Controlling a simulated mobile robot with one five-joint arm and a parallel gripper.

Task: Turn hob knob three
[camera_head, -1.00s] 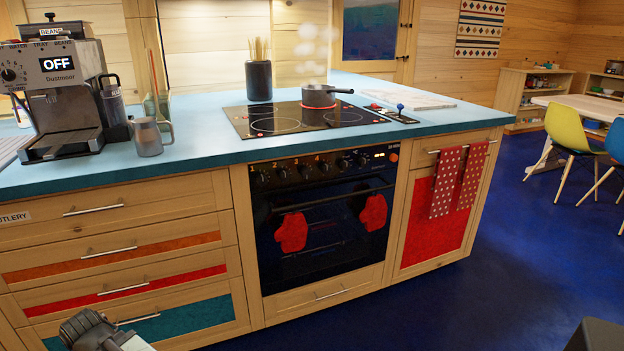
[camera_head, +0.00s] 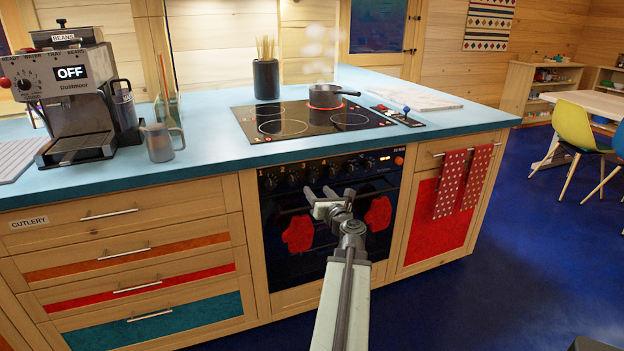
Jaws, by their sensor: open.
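The black oven front (camera_head: 285,205) carries a row of dark knobs along its top panel, below the hob (camera_head: 312,120). My gripper (camera_head: 328,191) is raised in front of the oven, open and empty. In the picture its fingertips lie just below the middle knobs. I cannot tell how far they are from the panel, but no contact shows.
Two red mitts (camera_head: 299,233) hang at the oven door. A saucepan (camera_head: 325,96) stands on a glowing ring, with steam above. Spotted towels (camera_head: 450,184) hang at right. A coffee machine (camera_head: 75,95) and a metal jug (camera_head: 158,143) stand on the left counter. Blue floor (camera_head: 480,290) is clear at right.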

